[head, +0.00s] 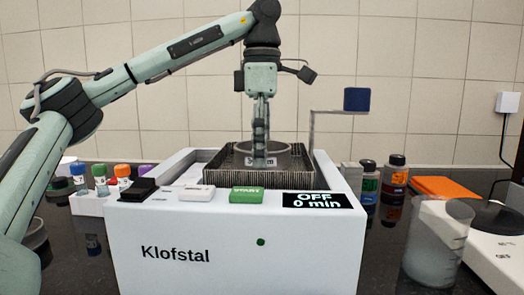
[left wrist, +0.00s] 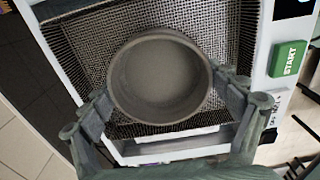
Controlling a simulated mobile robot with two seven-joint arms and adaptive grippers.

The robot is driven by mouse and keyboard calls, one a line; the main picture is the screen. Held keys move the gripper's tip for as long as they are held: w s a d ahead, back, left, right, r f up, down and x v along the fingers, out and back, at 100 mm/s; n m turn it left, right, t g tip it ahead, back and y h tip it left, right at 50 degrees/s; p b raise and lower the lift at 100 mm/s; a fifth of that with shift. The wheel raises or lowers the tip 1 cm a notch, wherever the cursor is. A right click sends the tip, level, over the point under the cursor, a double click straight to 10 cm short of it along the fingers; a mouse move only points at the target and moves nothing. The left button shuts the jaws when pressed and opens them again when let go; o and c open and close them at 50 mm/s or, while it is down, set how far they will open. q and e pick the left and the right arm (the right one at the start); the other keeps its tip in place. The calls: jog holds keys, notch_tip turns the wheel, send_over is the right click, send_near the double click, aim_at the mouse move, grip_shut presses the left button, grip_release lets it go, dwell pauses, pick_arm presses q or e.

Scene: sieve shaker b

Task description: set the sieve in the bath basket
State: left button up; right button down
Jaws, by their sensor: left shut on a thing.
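The sieve (head: 283,154) is a round grey metal ring with a white label on its front. It is upright, at the basket in the head view, and shows from above in the left wrist view (left wrist: 158,75). My left gripper (head: 261,138) comes down from above and is shut on the sieve, with a finger on either side of it in the left wrist view (left wrist: 166,97). The bath basket (head: 220,168) is a dark wire-mesh tray in the white bath (head: 185,240). The sieve lies over its mesh floor; I cannot tell whether it touches. My right gripper is out of view.
The bath front has a green START button (head: 246,194) and a display (head: 316,200) reading OFF, 0 min. A blue plate on a bent rod (head: 356,99) rises behind right. Bottles (head: 395,173) and a clear beaker (head: 438,245) stand right; colour-capped vials (head: 123,177) stand left.

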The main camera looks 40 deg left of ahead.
pick_arm(q)
jog(key=shift+f, duration=0.1)
jog(key=o, duration=1)
notch_tip(320, 180, up, 12)
jog(key=shift+r, duration=0.2)
